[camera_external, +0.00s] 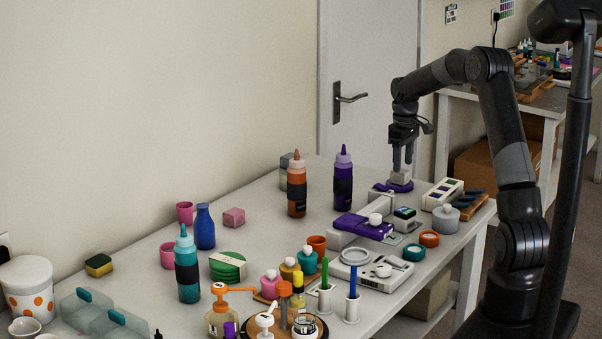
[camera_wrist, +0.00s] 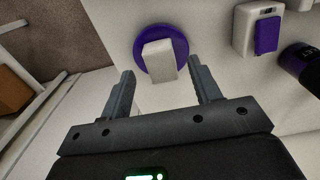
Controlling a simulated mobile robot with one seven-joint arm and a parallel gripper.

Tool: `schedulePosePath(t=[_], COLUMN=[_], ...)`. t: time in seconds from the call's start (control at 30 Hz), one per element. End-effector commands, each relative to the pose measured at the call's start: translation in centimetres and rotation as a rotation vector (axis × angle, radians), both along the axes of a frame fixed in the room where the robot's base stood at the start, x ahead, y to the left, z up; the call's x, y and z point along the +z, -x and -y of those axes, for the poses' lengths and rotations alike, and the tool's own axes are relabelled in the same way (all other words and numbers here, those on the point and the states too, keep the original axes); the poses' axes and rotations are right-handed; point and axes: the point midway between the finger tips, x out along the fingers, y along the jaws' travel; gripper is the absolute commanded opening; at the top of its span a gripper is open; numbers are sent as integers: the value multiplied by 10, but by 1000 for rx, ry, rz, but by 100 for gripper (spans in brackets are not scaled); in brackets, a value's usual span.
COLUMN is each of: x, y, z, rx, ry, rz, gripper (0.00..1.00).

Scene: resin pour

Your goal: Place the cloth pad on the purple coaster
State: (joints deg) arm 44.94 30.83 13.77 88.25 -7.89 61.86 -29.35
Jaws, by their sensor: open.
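The purple coaster (camera_external: 402,188) lies flat at the far end of the table, and in the wrist view it is a purple disc (camera_wrist: 145,35). A pale, off-white block that looks like the cloth pad (camera_external: 399,179) rests on it. In the wrist view the pad (camera_wrist: 159,60) sits within the disc at the top and reaches its lower edge. My gripper (camera_external: 403,166) points down just above the pad. In the wrist view my gripper (camera_wrist: 162,80) is open, with the pad lying ahead of the gap between its fingers. Whether the fingertips reach beside the pad is unclear.
A purple bottle (camera_external: 343,180) and an orange bottle (camera_external: 297,187) stand left of the coaster. The near table is crowded with bottles and cups. The table edge is close behind the coaster.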

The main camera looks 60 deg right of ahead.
Motion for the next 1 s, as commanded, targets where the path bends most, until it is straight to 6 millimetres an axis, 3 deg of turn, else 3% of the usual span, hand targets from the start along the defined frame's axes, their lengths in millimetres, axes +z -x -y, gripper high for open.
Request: schedulePosePath(t=[0.1,0.3,0.57,0.67,0.77,1.0], x=[29,65,89,104,125,163], y=[-1,0,0,3,10,48], z=[0,0,-11,-36,-74,-167], rx=[0,0,4,11,19,23], ry=[4,2,9,29,57,109], rz=[3,2,6,20,46,129], gripper=[57,57,57,57,57,57])
